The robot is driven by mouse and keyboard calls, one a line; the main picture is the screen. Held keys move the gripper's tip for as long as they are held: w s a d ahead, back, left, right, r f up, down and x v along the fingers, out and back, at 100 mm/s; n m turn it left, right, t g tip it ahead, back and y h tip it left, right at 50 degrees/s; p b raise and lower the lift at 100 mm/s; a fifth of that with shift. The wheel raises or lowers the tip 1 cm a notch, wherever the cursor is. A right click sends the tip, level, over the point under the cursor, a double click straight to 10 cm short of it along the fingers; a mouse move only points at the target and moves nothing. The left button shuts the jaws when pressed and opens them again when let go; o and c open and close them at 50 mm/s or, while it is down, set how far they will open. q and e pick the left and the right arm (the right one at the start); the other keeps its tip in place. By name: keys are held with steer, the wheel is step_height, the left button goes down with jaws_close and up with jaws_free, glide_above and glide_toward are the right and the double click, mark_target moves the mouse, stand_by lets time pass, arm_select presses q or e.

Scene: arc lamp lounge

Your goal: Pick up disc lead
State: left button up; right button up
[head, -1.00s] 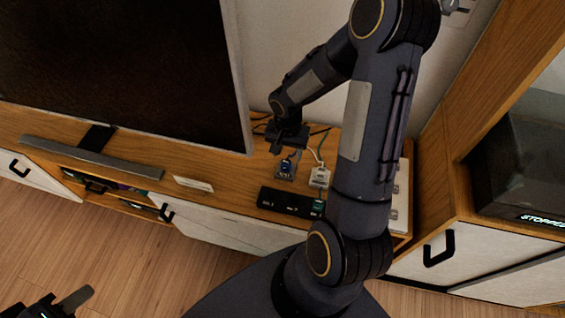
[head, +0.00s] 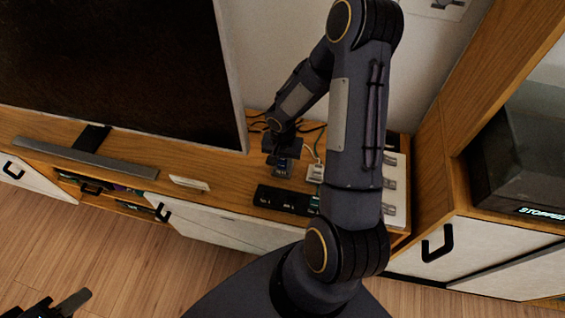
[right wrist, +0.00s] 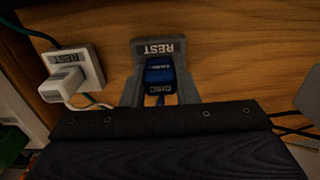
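The disc lead's blue plug (right wrist: 160,77), marked DISC, sits at a grey holder marked REST (right wrist: 160,47) in the right wrist view. In the head view the blue plug (head: 282,166) shows just below my right gripper (head: 281,158). The right gripper is down at the plug, with grey pieces on both sides of it. I cannot tell which of these are fingers and which are holder, or whether the fingers touch the plug. My left gripper (head: 62,305) is partly in view at the bottom left, far from the lead; its opening is unclear.
A white plug (right wrist: 63,84) sits in a white REST holder (right wrist: 88,66) beside the disc lead. A black strip box (head: 285,200) lies in front on the wooden cabinet (head: 228,180). A large screen (head: 115,65) stands left; a dark device (head: 525,160) is at right.

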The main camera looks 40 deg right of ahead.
steer(key=c, duration=0.4)
steer(key=shift+c, duration=0.2)
